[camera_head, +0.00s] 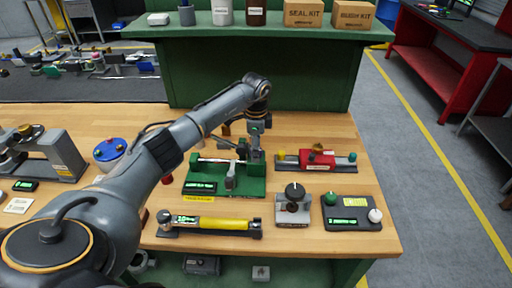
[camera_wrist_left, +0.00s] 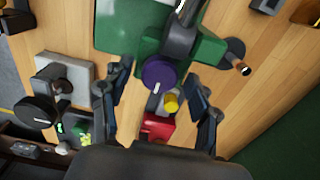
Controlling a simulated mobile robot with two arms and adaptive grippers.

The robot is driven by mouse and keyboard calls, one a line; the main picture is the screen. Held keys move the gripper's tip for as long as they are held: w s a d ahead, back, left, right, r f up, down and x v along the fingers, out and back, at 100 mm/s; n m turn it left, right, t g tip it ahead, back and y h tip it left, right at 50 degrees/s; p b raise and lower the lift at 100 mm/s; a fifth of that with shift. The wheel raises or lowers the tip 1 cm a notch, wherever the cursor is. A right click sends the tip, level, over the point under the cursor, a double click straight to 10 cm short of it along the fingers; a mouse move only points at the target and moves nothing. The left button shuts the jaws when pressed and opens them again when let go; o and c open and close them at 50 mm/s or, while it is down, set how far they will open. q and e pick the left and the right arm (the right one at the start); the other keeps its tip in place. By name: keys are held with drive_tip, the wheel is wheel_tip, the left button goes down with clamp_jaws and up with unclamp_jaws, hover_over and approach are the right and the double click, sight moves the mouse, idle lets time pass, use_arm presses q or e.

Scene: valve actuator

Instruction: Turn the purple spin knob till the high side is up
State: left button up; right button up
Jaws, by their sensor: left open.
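The purple spin knob (camera_wrist_left: 159,73) shows in the left wrist view, round, with a short white mark near its lower edge. It sits at the end of a grey part on the green device (camera_wrist_left: 207,52). My left gripper (camera_wrist_left: 158,78) is open, with one finger on each side of the knob in the picture and visible gaps between. I cannot tell whether the fingers are level with it. In the head view the left gripper (camera_head: 256,128) is above the back right of the green device (camera_head: 200,188), and the knob cannot be made out there.
A red device (camera_head: 317,158) stands just right of the green one. A black dial (camera_head: 294,191), a dark box with green and white knobs (camera_head: 352,220) and a yellow cylinder (camera_head: 222,223) stand in front. Bare wood lies near the table's right edge (camera_head: 375,180).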

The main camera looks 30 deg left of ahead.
use_arm(q)
drive_tip(key=c, duration=1.2)
drive_tip(key=shift+o, duration=0.2)
drive_tip(key=shift+m, duration=0.4)
drive_tip(key=m+b, duration=0.1)
drive_tip(key=m, duration=0.2)
drive_tip(key=shift+m, duration=0.3)
drive_tip(key=m+b, duration=0.1)
drive_tip(key=m, duration=0.4)
drive_tip(key=shift+m, duration=0.3)
drive_tip(key=m+b, duration=0.2)
drive_tip(key=m, duration=0.8)
drive_tip(key=shift+b, duration=0.4)
drive_tip(key=shift+r+m, duration=0.1)
drive_tip(key=shift+m, duration=0.2)
